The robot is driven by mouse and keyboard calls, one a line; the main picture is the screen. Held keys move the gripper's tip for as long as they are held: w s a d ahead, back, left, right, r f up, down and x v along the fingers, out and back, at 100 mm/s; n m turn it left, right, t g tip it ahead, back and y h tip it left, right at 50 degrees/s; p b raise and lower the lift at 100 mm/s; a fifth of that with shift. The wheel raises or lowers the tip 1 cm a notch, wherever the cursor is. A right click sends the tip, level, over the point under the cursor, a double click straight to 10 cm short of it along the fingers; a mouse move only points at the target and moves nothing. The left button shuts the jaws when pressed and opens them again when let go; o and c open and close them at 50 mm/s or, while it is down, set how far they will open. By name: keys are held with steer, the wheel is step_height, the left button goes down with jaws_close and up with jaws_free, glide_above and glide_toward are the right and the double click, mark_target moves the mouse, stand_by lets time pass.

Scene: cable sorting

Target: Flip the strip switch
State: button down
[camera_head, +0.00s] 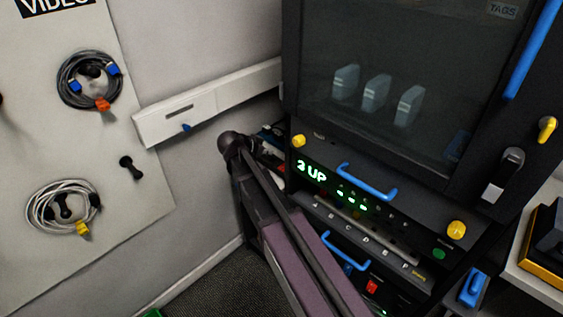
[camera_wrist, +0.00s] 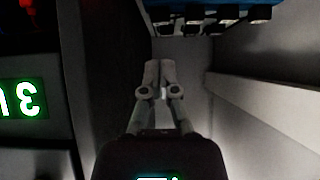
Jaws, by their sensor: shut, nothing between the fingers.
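My gripper (camera_wrist: 160,68) is shut and empty, its two grey fingers together in the middle of the wrist view. In the head view my arm reaches into the gap between the wall and the dark rack, and the fingers cannot be made out. A blue strip (camera_wrist: 205,4) with several dark blocks along it crosses the top of the wrist view, ahead of and apart from the fingertips. I cannot tell whether it is the power strip, and no switch on it is clear. A white wall channel (camera_head: 208,104) with a small blue part (camera_head: 186,128) is left of my arm.
Coiled cables (camera_head: 90,80) hang on a pale board at left. The gap around my gripper is narrow and dim.

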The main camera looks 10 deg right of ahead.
stand_by(0.3)
steer(key=b, duration=0.7)
glide_above(283, 166)
step_height(283, 166, down, 7)
steer(key=shift+s+r, duration=0.1)
steer(key=shift+s, duration=0.05)
steer(key=shift+d+f+b, duration=0.2)
steer(key=shift+f+b, duration=1.35)
steer(key=shift+f, duration=0.1)
